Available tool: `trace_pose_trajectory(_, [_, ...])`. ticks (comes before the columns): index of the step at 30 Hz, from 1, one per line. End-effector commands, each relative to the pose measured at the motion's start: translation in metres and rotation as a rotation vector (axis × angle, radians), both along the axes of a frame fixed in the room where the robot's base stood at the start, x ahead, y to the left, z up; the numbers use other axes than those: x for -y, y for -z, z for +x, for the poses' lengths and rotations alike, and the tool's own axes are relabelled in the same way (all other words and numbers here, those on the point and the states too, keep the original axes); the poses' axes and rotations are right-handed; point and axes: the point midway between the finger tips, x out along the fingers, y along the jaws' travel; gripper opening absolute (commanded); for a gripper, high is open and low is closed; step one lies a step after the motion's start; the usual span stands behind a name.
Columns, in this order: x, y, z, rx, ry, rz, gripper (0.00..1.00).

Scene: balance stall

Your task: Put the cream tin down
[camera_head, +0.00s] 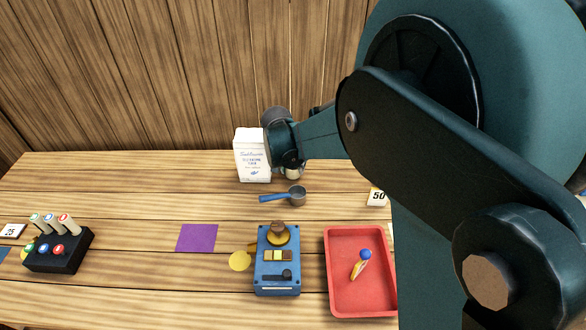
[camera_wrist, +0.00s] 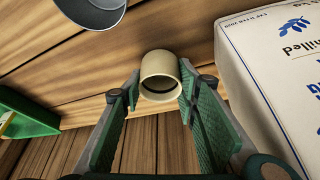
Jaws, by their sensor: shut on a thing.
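The cream tin (camera_wrist: 160,78) is a small cream-coloured cylinder with a dark hollow face towards the wrist camera. My gripper (camera_wrist: 157,88) is shut on it, with a green-padded finger on either side. In the head view only a little of the tin (camera_head: 292,174) shows below my gripper (camera_head: 289,163), just right of the white package. I cannot tell whether the tin touches the table.
A white printed package (camera_head: 252,158) stands close beside my gripper and also shows in the wrist view (camera_wrist: 270,65). A grey scoop with a blue handle (camera_head: 290,195) lies in front. A blue scale (camera_head: 277,284) and red tray (camera_head: 342,303) are nearer. Purple mat (camera_head: 197,238) is bare.

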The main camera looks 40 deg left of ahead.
Motion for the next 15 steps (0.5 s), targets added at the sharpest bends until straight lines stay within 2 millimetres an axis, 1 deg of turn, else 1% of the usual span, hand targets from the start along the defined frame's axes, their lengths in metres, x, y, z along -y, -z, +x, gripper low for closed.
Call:
trace_pose_trajectory(2, [0.0001,0.0036,-0.0001,0.000,0.000,0.000,0.19])
trace_pose_trajectory(10, [0.0002,0.0034,0.0000,0.000,0.000,0.000,0.19])
trace_pose_trajectory(15, [0.0001,0.0070,-0.0001,0.000,0.000,0.000,0.19])
